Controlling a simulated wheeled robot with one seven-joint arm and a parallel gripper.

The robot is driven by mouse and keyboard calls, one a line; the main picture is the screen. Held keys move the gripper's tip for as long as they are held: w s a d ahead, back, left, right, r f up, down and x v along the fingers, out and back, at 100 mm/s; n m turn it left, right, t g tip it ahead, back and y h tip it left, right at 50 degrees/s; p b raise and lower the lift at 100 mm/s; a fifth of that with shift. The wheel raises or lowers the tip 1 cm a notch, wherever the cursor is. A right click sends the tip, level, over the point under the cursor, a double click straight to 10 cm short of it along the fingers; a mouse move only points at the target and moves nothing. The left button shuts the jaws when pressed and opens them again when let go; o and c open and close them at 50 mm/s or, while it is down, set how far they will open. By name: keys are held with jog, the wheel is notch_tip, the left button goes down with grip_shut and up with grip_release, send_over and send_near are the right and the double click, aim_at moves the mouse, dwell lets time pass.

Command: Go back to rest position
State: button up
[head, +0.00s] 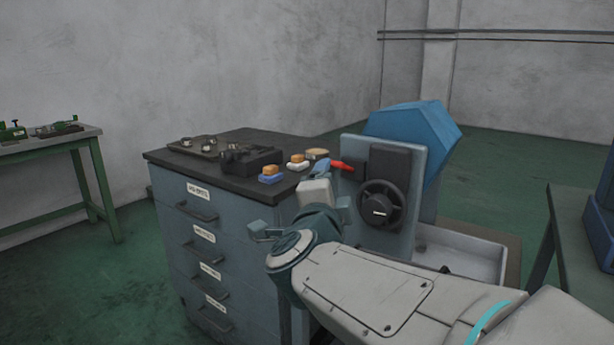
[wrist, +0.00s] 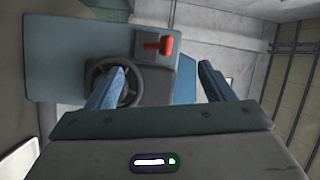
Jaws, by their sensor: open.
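My gripper shows in the wrist view (wrist: 162,82) with its two blue-grey fingers apart and nothing between them. It faces the machine panel (wrist: 75,60), which has a dark handwheel (wrist: 98,78) and a red lever (wrist: 160,46) on a dark block. In the head view my arm reaches in from the lower right, and its end stands in front of the machine and beside the drawer cabinet (head: 225,250). The handwheel (head: 381,207) and the red lever (head: 341,165) show there too. My wrist hides part of the cabinet's right side.
The cabinet's dark top holds a plate with round parts (head: 203,147), a black block (head: 250,160) and small orange-topped items (head: 271,173). A grey tray (head: 460,250) lies below the machine. A green table (head: 60,143) stands far left, another bench (head: 580,220) at right. Floor at left is clear.

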jog(key=s+d+n+g+y+p, duration=0.2)
jog(key=s+d+n+g+p, duration=0.3)
jog(key=s+p, duration=0.5)
jog(key=s+d+n+g+y+p, duration=0.1)
jog(key=s+d+n+g+p, duration=0.4)
jog(key=s+n+g+p, duration=0.5)
jog(key=n+p, duration=0.2)
jog(key=p, duration=0.1)
jog(key=shift+d+r+n+y, duration=0.25)
jog(key=shift+n+y, duration=0.05)
jog(key=shift+y, duration=0.1)
jog(key=shift+o, duration=0.2)
dwell(0.9)
